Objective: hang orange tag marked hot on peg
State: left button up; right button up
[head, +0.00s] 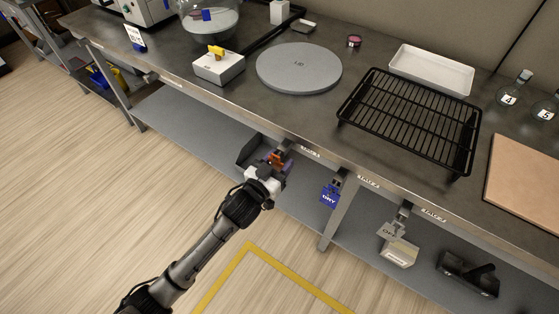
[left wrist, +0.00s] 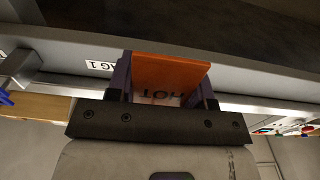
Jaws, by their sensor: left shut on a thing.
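My left gripper (head: 279,163) is shut on the orange tag (head: 275,158) at the front edge of the bench, just left of the first edge label (head: 310,151). In the left wrist view the orange tag (left wrist: 172,72) sits between the purple-grey fingers, with dark HOT lettering upside down and partly hidden. A grey metal peg-like part (left wrist: 20,68) sticks out from the edge at the left of that view, apart from the tag. Whether the tag touches any peg cannot be told. My right gripper is not in view.
A blue DRY tag (head: 329,194) and a grey OFF tag (head: 390,231) hang along the edge to the right. A dark open bin (head: 243,151) stands on the lower shelf behind my gripper. A round grey plate (head: 299,68) and black rack (head: 411,115) lie on the bench (head: 235,105).

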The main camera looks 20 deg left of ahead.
pick_arm(q)
jog(key=o, duration=1)
jog(key=shift+s+a+r+p, duration=0.15)
jog(key=shift+s+p, duration=0.25)
jog(key=shift+s, duration=0.2)
jog(key=p+v, duration=0.2)
jog(key=v, duration=0.4)
jog(key=p+v, duration=0.2)
jog(key=v, duration=0.4)
jog(key=shift+s+f+p, duration=0.25)
jog(key=shift+s+p, duration=0.1)
